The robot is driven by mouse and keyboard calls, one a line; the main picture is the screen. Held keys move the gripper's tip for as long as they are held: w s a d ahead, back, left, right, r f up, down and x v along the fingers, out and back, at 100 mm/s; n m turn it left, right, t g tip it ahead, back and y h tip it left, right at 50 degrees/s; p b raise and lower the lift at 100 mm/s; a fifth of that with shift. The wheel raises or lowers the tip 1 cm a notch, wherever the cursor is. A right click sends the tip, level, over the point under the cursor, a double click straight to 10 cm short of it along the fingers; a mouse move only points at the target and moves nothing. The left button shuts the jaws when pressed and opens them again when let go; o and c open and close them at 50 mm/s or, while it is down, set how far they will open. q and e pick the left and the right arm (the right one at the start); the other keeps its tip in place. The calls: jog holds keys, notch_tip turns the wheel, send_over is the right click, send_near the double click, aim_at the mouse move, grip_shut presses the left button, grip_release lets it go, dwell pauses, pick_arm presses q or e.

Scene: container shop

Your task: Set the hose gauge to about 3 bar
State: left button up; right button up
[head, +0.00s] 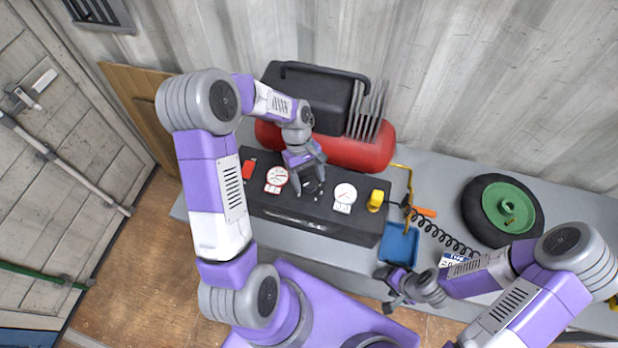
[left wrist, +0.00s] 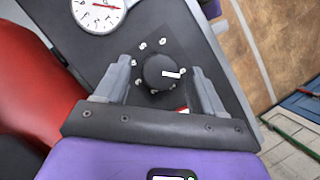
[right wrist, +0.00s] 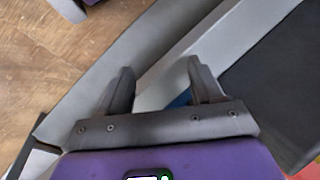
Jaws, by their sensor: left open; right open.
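A dark control box (head: 300,222) on the bench carries two round white dials, a left dial (head: 277,176) with a red label and a right dial (head: 345,192) with a white label. The labels are too small to read, so I cannot tell which is the hose gauge. A black knob (left wrist: 160,72) with a white pointer sits between them, ringed by pale marks. My left gripper (head: 312,182) is open above the knob, its fingers on either side in the left wrist view. That view also shows a dial (left wrist: 97,12) with a red needle. My right gripper (head: 392,292) is open and empty near the bench's front edge.
A red tank (head: 360,152) lies behind the box. A yellow piece (head: 376,200) sits on the box's right end. A blue tray (head: 398,245), black coiled hose (head: 450,240) and green-hubbed wheel (head: 503,207) stand to the right. A red piece (head: 248,169) sits on the box's left end.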

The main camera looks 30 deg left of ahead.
pick_arm(q)
jog(key=shift+s+d+f, duration=0.1)
jog(key=shift+f, duration=0.15)
jog(key=c, duration=1.1)
jog(key=shift+o, duration=0.2)
